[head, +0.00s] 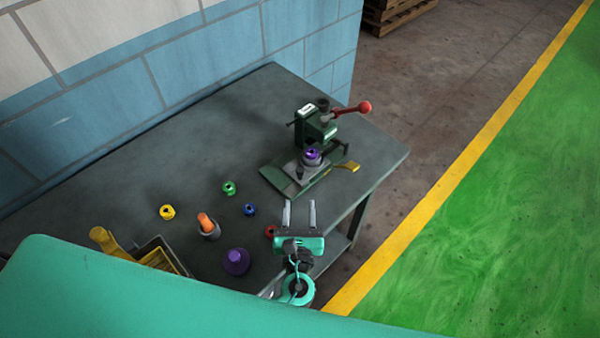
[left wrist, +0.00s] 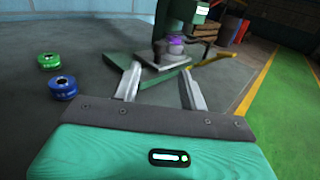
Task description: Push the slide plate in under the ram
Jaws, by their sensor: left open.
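The green press with the ram (head: 318,122) stands near the far right end of the table. Its red-knobbed lever (head: 350,110) sticks out to the right. The grey slide plate (head: 305,166) shows at the front of the press, on its green base (head: 280,180), with a purple ring (head: 312,155) on it. In the left wrist view the plate (left wrist: 163,75) and purple ring (left wrist: 176,46) are ahead of the fingers. How far the plate is under the ram I cannot tell. My left gripper (head: 299,205) is open and empty, in front of the plate and apart from it. My right gripper is not in view.
A yellow handle (head: 348,167) sticks out at the press's right.

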